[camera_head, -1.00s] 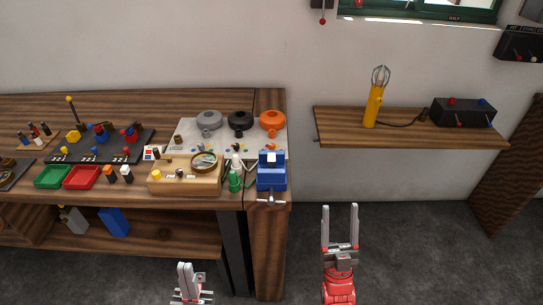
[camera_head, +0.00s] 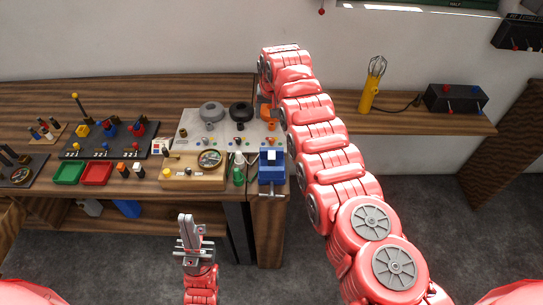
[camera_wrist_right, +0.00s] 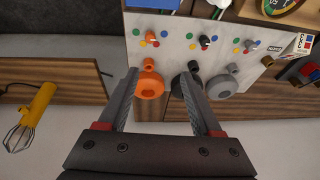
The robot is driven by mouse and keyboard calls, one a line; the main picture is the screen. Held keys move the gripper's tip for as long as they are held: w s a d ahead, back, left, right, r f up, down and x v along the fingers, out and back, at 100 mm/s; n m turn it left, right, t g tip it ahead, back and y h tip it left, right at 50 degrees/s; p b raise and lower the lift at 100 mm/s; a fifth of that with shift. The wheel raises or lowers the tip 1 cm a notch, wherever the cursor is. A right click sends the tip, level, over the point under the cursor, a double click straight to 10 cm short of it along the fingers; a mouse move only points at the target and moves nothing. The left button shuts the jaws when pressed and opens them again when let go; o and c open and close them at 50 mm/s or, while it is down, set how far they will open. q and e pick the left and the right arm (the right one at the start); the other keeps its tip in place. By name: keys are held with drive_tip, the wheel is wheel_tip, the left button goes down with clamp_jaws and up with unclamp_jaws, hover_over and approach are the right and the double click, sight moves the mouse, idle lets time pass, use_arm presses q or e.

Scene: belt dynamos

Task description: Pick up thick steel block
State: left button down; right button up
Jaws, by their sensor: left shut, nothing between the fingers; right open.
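I cannot clearly make out a thick steel block. A small pale grey block (camera_head: 89,207) on the lower shelf under the bench, beside a blue block (camera_head: 126,208), may be it, but I cannot tell. My left gripper (camera_head: 185,218) is shut and empty, in front of the bench. My right arm reaches up over the bench's right end; its gripper is hidden in the head view. In the right wrist view my right gripper (camera_wrist_right: 158,76) is open and empty, its fingers around or above the orange dynamo (camera_wrist_right: 149,84) and close to the black dynamo (camera_wrist_right: 184,82).
A grey dynamo (camera_head: 212,112) stands on the white panel (camera_head: 188,132). A blue vise (camera_head: 272,166) is at the bench's right edge, beside a wooden box with a dial (camera_head: 190,178).

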drive_tip(key=s+r+g+h, duration=0.1)
drive_tip(key=s+r+g, duration=0.2)
drive_tip(key=s+r, duration=0.4)
drive_tip(key=b, duration=0.8)
approach(272, 155)
drive_tip(key=shift+a+f+g, duration=0.3)
drive_tip(key=shift+a+f, duration=0.05)
drive_tip(key=shift+a, duration=0.05)
drive_tip(key=shift+f, duration=1.2)
drive_tip(key=shift+f+p, duration=0.45)
drive_tip(key=shift+f, duration=0.05)
drive_tip(key=shift+w+f, duration=0.1)
drive_tip(key=shift+f, duration=0.4)
drive_tip(key=shift+d+f+p, duration=0.1)
drive_tip(key=shift+f+p, duration=0.2)
drive_tip(key=shift+p, duration=0.1)
drive_tip(key=shift+d+f+p, duration=0.2)
drive_tip(key=shift+f+p, duration=0.3)
drive_tip(key=shift+f, duration=0.05)
drive_tip(key=shift+d+f+p, duration=0.15)
drive_tip(key=shift+f+p, duration=0.35)
drive_tip(key=shift+f, duration=0.1)
drive_tip(key=shift+w+f+b, duration=0.1)
drive_tip(key=shift+f+b, duration=0.2)
drive_tip(key=shift+f, duration=0.35)
drive_tip(key=shift+a+f, duration=0.1)
drive_tip(key=shift+f, duration=0.45)
clamp_jaws()
